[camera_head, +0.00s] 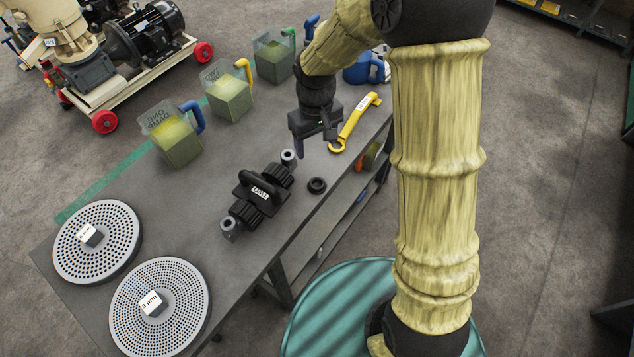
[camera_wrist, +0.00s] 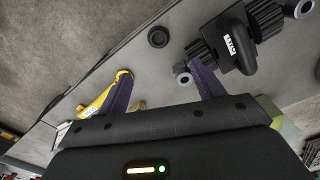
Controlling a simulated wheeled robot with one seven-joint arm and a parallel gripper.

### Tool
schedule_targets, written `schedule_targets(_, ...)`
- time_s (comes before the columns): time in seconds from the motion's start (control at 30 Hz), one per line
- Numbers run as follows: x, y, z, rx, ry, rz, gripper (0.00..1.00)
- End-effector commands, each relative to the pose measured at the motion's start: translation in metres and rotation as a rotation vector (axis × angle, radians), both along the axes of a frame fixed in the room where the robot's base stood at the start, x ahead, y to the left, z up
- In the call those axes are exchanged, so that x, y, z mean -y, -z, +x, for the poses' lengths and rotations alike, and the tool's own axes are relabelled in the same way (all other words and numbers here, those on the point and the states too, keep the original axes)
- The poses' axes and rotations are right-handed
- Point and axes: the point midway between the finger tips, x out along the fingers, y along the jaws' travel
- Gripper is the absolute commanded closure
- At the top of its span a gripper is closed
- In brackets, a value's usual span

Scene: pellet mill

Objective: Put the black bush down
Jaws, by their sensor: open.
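The black bush (camera_head: 317,185), a short dark ring, lies flat on the grey table, just right of the black roller assembly in the head view. It also shows near the top middle of the wrist view (camera_wrist: 158,37), with nothing touching it. My gripper (camera_head: 314,144) is above the table, behind the bush and beside the yellow wrench. The gripper is open and empty, apart from the bush.
The black roller assembly (camera_head: 262,193) has grey end shafts and a handle. A yellow wrench (camera_head: 356,121) lies near the table edge. Two perforated discs (camera_head: 127,229) lie at the front left. Several filled clear jugs (camera_head: 226,99) line the back. The tabletop around the bush is bare.

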Motion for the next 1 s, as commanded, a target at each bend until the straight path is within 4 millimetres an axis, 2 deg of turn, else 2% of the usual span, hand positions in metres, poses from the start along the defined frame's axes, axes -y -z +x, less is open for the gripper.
schedule_targets(0.17, 0.0, 0.013, 0.0, -0.004, 0.001, -0.001, 0.33)
schedule_targets(0.8, 0.001, 0.112, 0.0, -0.003, 0.002, -0.002, 0.33)
schedule_targets(1.0, 0.0, 0.122, 0.0, 0.001, 0.001, 0.001, 0.33)
